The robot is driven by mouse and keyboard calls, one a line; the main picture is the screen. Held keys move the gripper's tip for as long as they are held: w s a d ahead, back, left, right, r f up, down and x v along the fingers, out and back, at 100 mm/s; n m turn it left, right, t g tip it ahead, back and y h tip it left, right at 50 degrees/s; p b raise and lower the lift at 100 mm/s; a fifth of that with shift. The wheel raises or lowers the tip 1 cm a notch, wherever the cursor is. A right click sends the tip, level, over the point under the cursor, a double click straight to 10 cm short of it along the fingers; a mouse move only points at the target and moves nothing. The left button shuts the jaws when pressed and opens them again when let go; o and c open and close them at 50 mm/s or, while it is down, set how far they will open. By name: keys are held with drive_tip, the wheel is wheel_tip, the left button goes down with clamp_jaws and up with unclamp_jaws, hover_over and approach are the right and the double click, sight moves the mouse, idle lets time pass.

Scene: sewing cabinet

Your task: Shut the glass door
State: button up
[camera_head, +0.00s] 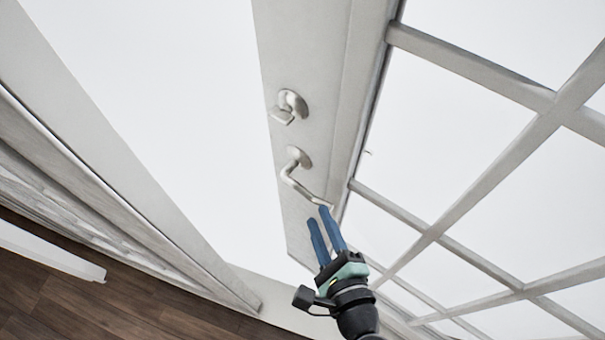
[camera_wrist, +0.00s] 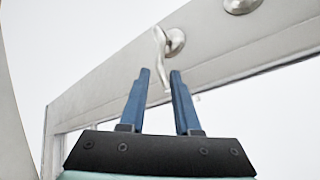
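The glass door (camera_head: 330,60) is a white frame with several panes, and its handle-side edge stands apart from the white door frame (camera_head: 110,170) on the left. A silver lever handle (camera_head: 300,182) sits on the door's stile below a round lock knob (camera_head: 290,105). My gripper (camera_head: 319,215) is open, its two blue fingers pointing up near the free end of the lever. In the wrist view, the lever (camera_wrist: 162,50) hangs in line with the gap between the fingertips (camera_wrist: 160,72). I cannot tell whether they touch it.
A dark wood floor (camera_head: 130,305) shows at the lower left, with a white strip (camera_head: 50,250) near the left edge. White empty space lies between the door edge and the left frame.

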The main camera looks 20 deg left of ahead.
sight(308, 193)
drive_tip(key=x, duration=1)
drive_tip(key=shift+w+a+f, duration=0.15)
drive_tip(key=shift+w, duration=0.1)
clamp_jaws()
idle(0.9)
